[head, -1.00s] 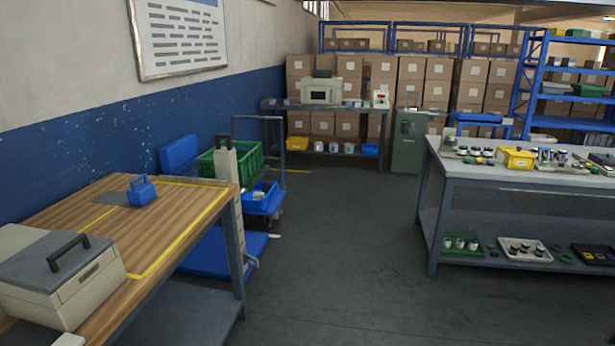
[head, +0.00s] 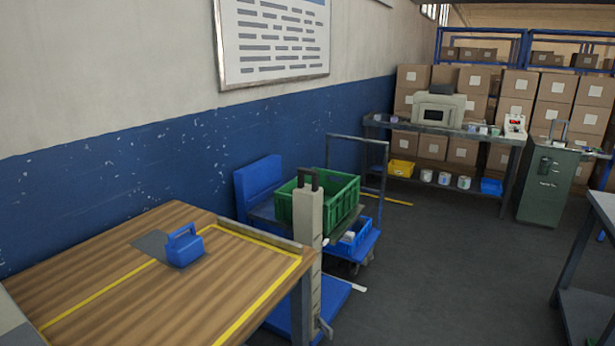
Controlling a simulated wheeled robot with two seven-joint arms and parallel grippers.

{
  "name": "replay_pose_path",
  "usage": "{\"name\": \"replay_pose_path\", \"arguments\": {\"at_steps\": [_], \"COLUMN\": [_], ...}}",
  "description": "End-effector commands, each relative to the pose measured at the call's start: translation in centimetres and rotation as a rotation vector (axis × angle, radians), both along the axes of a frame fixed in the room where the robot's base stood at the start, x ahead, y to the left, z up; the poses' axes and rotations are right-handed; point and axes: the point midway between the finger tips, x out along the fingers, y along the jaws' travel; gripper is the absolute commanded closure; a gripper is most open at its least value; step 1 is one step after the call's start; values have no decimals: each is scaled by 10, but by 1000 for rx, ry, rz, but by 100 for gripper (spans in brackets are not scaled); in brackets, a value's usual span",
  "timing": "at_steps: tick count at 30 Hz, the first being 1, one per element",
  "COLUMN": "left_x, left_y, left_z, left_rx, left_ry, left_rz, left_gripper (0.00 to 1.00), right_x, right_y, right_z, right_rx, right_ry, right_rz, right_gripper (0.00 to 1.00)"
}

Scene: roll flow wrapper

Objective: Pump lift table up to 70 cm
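What looks like the lift table is a beige upright column (head: 308,215) with a black handle on top, standing beside the wooden workbench. A blue base (head: 340,298) lies low on the floor around its foot, with a small pale lever-like part (head: 326,328) near the bottom. A green crate (head: 342,196) is raised just behind the column, on a dark surface that is mostly hidden. I cannot read any height mark on the column. Neither of my grippers is in view.
The wooden workbench (head: 130,270) with a blue box (head: 184,246) fills the lower left. A blue trolley (head: 372,240) with a blue bin stands behind the column. Grey floor (head: 450,270) is open to the right, up to another table (head: 590,300).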

Motion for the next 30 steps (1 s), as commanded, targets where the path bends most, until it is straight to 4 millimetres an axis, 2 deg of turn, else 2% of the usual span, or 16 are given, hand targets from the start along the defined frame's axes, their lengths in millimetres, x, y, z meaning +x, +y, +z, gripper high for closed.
{"name": "replay_pose_path", "arguments": {"at_steps": [9, 14, 17, 21, 30], "left_x": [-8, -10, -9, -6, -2], "left_y": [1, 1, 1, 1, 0], "left_z": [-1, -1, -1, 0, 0], "left_rx": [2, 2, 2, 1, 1], "left_ry": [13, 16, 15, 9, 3], "left_rz": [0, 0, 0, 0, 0], "left_gripper": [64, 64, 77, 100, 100], "right_x": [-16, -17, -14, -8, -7], "right_y": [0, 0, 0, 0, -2], "right_z": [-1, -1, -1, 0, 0], "right_rx": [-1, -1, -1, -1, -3], "right_ry": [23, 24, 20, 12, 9], "right_rz": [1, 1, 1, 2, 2], "right_gripper": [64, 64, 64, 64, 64]}}
